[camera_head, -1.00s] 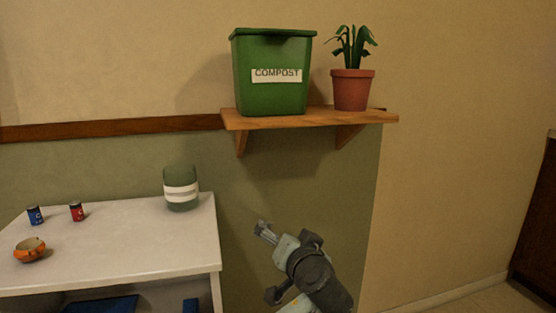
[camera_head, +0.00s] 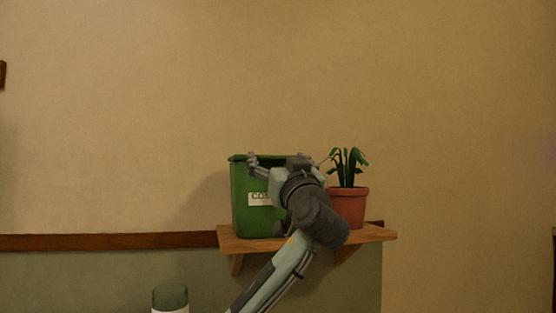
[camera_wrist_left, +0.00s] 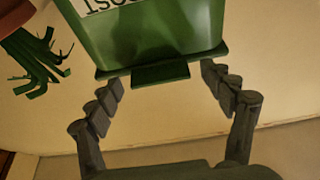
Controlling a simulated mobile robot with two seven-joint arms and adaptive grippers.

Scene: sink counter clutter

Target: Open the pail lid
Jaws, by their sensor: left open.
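The green compost pail (camera_head: 242,208) stands on the wooden shelf, its label partly hidden by my left arm. Its lid (camera_head: 238,157) looks shut on top. My left gripper (camera_head: 264,166) is in front of the pail's upper part, hiding much of the lid's front. In the left wrist view, the picture is turned over: the pail (camera_wrist_left: 150,30) is at the top, with the lid's rim and front tab (camera_wrist_left: 160,75) below. The open left gripper (camera_wrist_left: 163,90) has a finger on each side of the tab, with nothing held. My right gripper is not in view.
A potted plant (camera_head: 348,205) stands close to the pail's right, beside my wrist. The shelf (camera_head: 380,233) is narrow. A green jar (camera_head: 170,298) shows at the bottom edge. The wall above the pail is clear.

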